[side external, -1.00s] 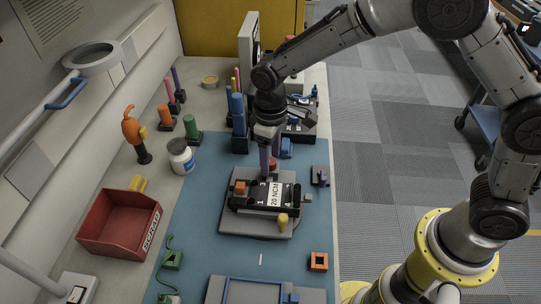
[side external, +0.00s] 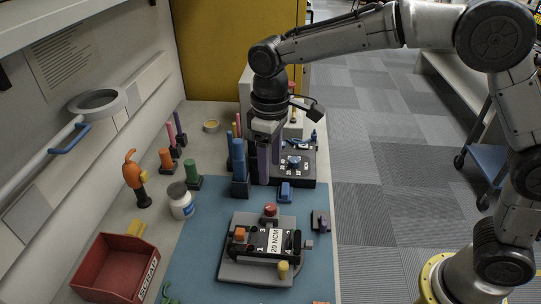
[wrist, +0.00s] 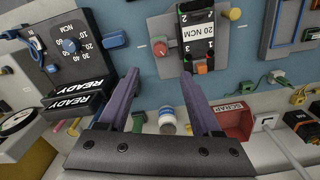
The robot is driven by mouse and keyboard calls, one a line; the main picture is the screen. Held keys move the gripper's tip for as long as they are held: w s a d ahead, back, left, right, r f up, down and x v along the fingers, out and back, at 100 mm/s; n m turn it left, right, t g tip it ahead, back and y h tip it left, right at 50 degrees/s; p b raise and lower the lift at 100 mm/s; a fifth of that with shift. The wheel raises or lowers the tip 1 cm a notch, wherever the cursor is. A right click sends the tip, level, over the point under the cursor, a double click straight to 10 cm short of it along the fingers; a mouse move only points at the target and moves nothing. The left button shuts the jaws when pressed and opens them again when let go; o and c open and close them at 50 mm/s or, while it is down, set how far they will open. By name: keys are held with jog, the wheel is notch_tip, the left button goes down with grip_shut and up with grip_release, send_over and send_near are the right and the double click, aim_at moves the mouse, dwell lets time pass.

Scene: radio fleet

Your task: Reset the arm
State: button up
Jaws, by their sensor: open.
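My gripper (side external: 264,168) hangs over the back of the bench, beside the blue posts and near the dial box (side external: 308,168). In the wrist view its purple fingers (wrist: 158,80) are spread apart with nothing between them. The black radio unit (side external: 262,241) labelled 20 NCM sits on a grey fixture (side external: 240,272) on the blue mat, apart from my gripper. It also shows in the wrist view (wrist: 194,50). The dial box's knob and numbers show in the wrist view (wrist: 70,45), with READY blocks beside it.
A red SCRAP bin (side external: 115,268) stands at the front left. Blue posts (side external: 239,165), a white jar (side external: 181,203), a green peg (side external: 192,175) and an orange-handled tool (side external: 133,175) stand left of my gripper. A yellow panel (side external: 205,50) rises behind the bench.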

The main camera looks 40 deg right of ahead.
jog(key=shift+r, duration=0.85)
jog(key=s+d+r+m+t, duration=0.3)
jog(key=s+d+r, duration=0.5)
jog(key=d+r, duration=0.3)
jog(key=s+d+m+t, duration=0.15)
jog(key=s+d, duration=0.25)
jog(key=s, duration=0.6)
jog(key=s+d+f+m+t, duration=0.1)
jog(key=s+f, duration=0.5)
jog(key=f, duration=0.1)
jog(key=shift+s+d, duration=0.15)
jog(key=shift+d, duration=0.15)
